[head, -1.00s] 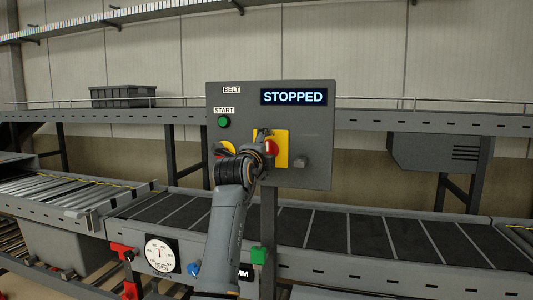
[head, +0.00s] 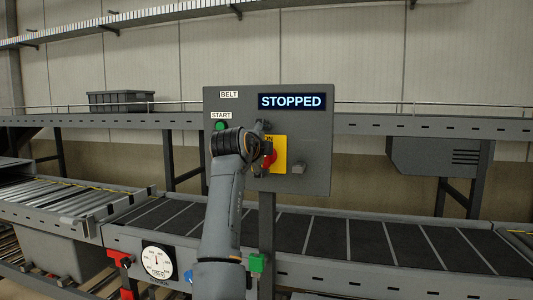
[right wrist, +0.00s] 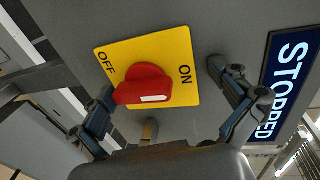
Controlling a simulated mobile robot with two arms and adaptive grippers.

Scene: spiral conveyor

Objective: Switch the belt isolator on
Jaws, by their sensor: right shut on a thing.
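The belt isolator is a red rotary handle (head: 270,159) on a yellow plate (head: 281,150) on the grey control panel. In the right wrist view the red handle (right wrist: 145,85) sits between OFF and ON labels, its white mark on the lower right part, on the ON label's side. The display (head: 292,101) reads STOPPED. My left gripper is not in view.
A green START button (head: 220,126) is just above my right wrist. A grey knob (head: 298,168) protrudes right of the yellow plate. The conveyor belt (head: 330,235) runs below the panel, with a dial gauge (head: 157,261) on its side. A dark crate (head: 121,101) stands behind.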

